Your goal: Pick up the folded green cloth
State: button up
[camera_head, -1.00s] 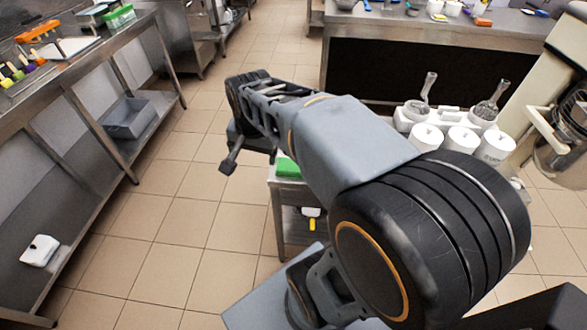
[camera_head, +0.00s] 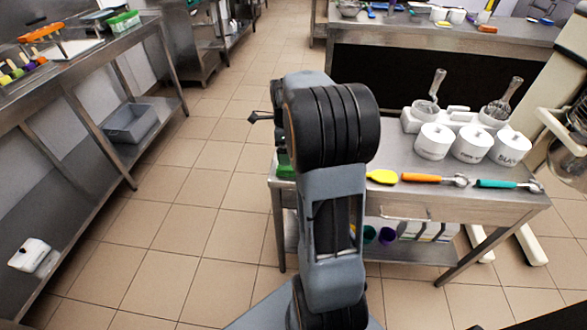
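A green item (camera_head: 285,166), which looks like the folded green cloth, lies at the left end of the steel table (camera_head: 400,200) in front of me. My arm hides most of it, so its folds do not show. My gripper (camera_head: 262,117) is mostly hidden behind my arm. Only a dark part sticks out to the left, above and beyond the green item in the picture. I cannot see its fingers clearly or whether they are open.
On the same table are a yellow spatula (camera_head: 381,177), an orange-handled tool (camera_head: 425,178), a teal-handled scoop (camera_head: 500,184) and several white lidded pots (camera_head: 471,146). A steel bench (camera_head: 140,32) with a green box (camera_head: 122,21) stands left. Tiled floor between is clear.

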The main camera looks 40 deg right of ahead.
jog(key=shift+s+f+b, duration=0.1)
jog(key=shift+f+b, duration=0.2)
jog(key=shift+f, duration=3.2)
jog(key=c, duration=1)
jog(key=shift+o, duration=0.2)
jog(key=shift+r, duration=0.15)
